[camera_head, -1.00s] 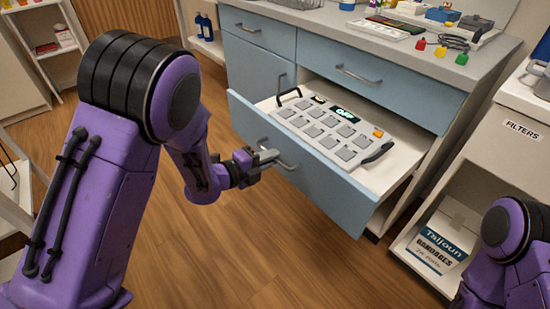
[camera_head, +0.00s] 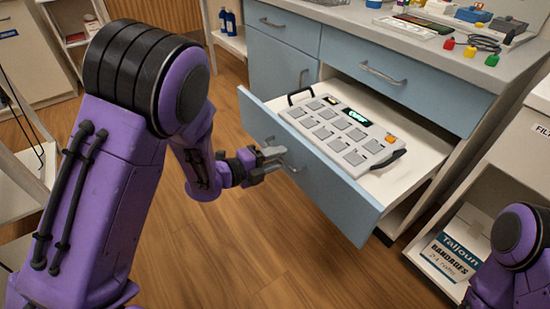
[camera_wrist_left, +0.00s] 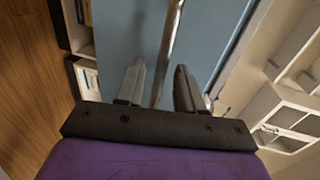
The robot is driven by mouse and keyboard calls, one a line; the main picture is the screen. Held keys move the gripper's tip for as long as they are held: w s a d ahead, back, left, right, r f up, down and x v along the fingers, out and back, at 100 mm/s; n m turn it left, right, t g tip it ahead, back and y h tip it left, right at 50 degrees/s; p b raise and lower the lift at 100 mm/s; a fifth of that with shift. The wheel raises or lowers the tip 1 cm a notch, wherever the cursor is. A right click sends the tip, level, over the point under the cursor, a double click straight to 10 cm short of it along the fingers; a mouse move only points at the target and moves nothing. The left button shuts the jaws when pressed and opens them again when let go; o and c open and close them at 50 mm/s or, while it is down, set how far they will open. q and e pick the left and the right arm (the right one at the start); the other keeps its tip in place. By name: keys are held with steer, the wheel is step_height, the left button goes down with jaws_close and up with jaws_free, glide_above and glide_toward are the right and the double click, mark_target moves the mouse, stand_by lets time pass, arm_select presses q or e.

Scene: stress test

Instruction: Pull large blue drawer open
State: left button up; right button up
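The large blue drawer (camera_head: 325,190) is pulled well out of the cabinet at the centre of the head view. Its metal bar handle (camera_head: 287,163) is on the front and also shows in the left wrist view (camera_wrist_left: 170,45). My left gripper (camera_head: 275,160) is at this handle. In the left wrist view its two fingers (camera_wrist_left: 160,88) stand apart, with the bar between them and gaps on both sides. My right arm shows at the lower right of the head view, but its gripper is out of view.
A grey keypad device (camera_head: 342,132) with black handles lies in the drawer. A closed upper drawer (camera_head: 405,82) and a cupboard door (camera_head: 280,70) adjoin it. A bandages box (camera_head: 455,245) is on a low shelf at right. The wooden floor before the drawer is clear.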

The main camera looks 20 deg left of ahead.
arm_select(q)
steer(key=v, duration=1)
steer(key=shift+s+a, duration=0.2)
